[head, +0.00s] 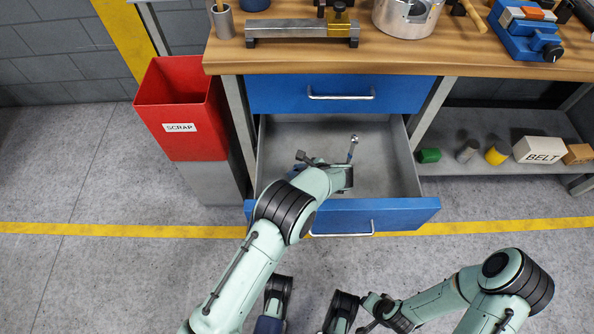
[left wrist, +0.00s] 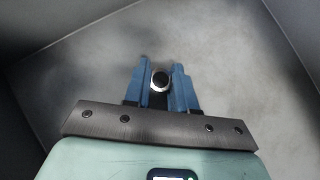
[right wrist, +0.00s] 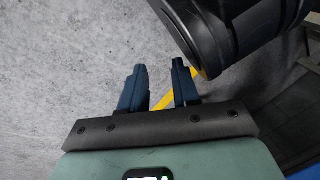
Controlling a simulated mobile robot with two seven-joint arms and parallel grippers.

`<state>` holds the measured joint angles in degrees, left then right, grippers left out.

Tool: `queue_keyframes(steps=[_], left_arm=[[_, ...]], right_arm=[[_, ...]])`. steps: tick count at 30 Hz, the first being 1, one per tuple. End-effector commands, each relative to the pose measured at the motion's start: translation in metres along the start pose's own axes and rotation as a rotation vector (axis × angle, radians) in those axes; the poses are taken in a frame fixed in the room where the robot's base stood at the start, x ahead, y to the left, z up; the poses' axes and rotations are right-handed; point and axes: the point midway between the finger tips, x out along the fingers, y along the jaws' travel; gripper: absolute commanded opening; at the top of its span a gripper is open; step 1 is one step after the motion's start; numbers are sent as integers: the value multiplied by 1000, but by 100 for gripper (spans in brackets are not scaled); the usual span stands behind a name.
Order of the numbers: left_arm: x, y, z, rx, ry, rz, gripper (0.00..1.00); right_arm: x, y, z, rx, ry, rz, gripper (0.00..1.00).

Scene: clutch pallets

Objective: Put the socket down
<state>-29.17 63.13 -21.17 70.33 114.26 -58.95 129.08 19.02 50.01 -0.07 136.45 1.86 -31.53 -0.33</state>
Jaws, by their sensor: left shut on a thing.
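The socket (left wrist: 160,79), a small round metal piece with a dark centre and bright rim, is between the blue fingertips of my left gripper (left wrist: 160,74) in the left wrist view. That gripper is shut on it. In the head view my left gripper (head: 352,149) reaches into the open drawer (head: 405,160), and the socket (head: 354,138) shows as a small shiny bit at its tip. The gap between socket and drawer floor is hard to judge. My right gripper (right wrist: 158,88) is open and empty over the floor, well apart from the drawer.
The drawer's grey floor looks bare around my left gripper, with walls on its sides. A shut blue drawer (head: 340,93) and the workbench top (head: 290,58) are above. A red scrap bin (head: 185,105) stands left. A shelf (head: 480,168) with several small items is right.

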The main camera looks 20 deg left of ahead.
Motion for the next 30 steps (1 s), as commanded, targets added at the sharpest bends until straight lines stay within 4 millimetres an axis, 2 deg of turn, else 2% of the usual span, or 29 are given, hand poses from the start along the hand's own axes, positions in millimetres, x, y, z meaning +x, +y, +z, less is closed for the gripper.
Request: queue_keyframes(steps=[2, 3, 5, 17, 20, 27, 30], left_arm=[[2, 0, -1, 0, 0, 0, 0], [1, 0, -1, 0, 0, 1, 32], [1, 0, -1, 0, 0, 0, 51], [-2, 0, 2, -1, 0, 0, 51], [-17, -1, 3, -1, 1, -2, 51], [-71, 0, 3, -1, 2, -3, 51], [-91, 0, 3, -1, 1, -2, 51]], right_arm=[[2, 2, 2, 2, -7, 3, 31], [2, 2, 3, 3, -8, 4, 31], [2, 2, 2, 3, -7, 4, 31], [-3, -2, -2, -1, 7, -3, 31], [-8, -6, -8, -6, 27, -11, 31], [-25, -24, -28, -23, 93, -42, 31], [-29, -27, -27, -26, 94, -47, 31]])
